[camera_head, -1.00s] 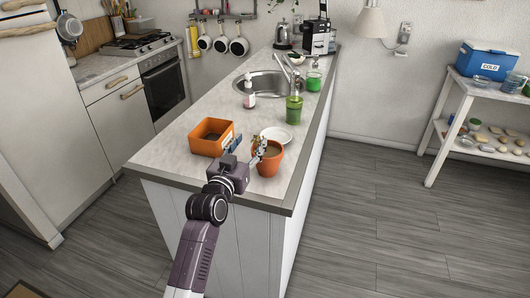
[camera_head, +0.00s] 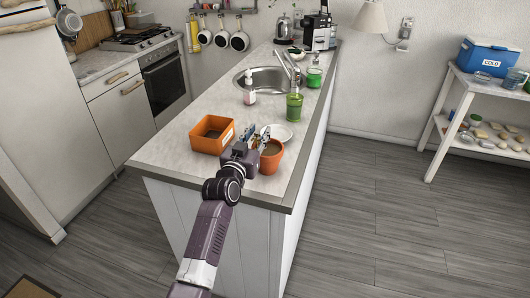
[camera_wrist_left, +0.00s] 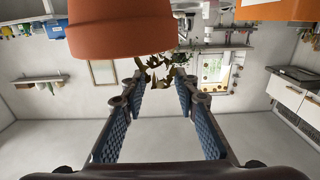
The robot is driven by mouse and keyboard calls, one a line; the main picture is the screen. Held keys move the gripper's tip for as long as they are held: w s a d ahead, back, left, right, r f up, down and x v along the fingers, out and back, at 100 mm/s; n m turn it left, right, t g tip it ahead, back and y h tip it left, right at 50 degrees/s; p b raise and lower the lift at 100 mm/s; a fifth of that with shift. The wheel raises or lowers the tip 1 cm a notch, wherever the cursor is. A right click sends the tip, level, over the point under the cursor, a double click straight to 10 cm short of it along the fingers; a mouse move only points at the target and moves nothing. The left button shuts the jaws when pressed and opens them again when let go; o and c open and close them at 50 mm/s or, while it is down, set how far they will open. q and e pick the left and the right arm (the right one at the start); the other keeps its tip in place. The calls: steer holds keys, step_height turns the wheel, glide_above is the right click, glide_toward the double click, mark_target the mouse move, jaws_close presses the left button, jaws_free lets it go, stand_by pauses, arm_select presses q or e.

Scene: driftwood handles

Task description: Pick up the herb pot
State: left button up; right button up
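The herb pot, a terracotta pot (camera_head: 270,160), stands upright on the near end of the counter. In the left wrist view, which looks upside down, the pot (camera_wrist_left: 122,30) fills the upper left, with leafy stems (camera_wrist_left: 155,66) near the fingertips. My left gripper (camera_head: 256,134) is just left of the pot in the head view and partly overlaps its edge. In the wrist view the left gripper (camera_wrist_left: 160,88) has its two blue-padded fingers wide apart, with nothing clasped between them. Whether a finger touches the plant cannot be told. My right gripper is not in view.
A white plate (camera_head: 284,137) lies just behind the pot, then a green glass (camera_head: 294,106). A soap bottle (camera_head: 249,96) stands by the sink (camera_head: 262,78). The counter's right edge is close to the pot.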

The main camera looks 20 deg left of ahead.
arm_select(q)
jaws_close()
steer(key=shift+r, duration=0.1)
